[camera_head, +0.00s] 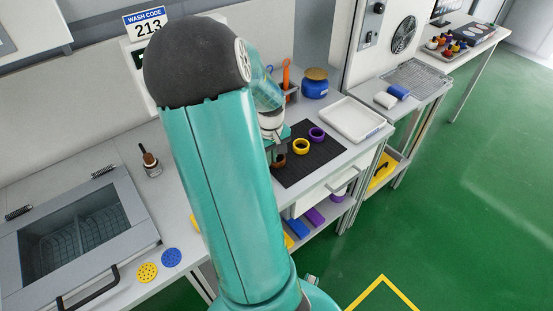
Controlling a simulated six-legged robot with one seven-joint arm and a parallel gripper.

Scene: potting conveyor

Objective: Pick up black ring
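I cannot make out a black ring in the head view; the black mat and my own arm could hide it. On the black mat (318,167) a yellow ring (301,146) lies near the middle and a purple ring (317,134) lies behind it to the right. A brown ring-like piece (279,160) shows at the mat's left edge, just below my gripper (277,152). My gripper points down there, partly hidden by my teal arm. Its fingers are too small and dark to tell whether they are open or touch the brown piece.
A white tray (352,121) lies right of the mat, with a blue jar (315,88) behind. Green floor (455,200) is open at right.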

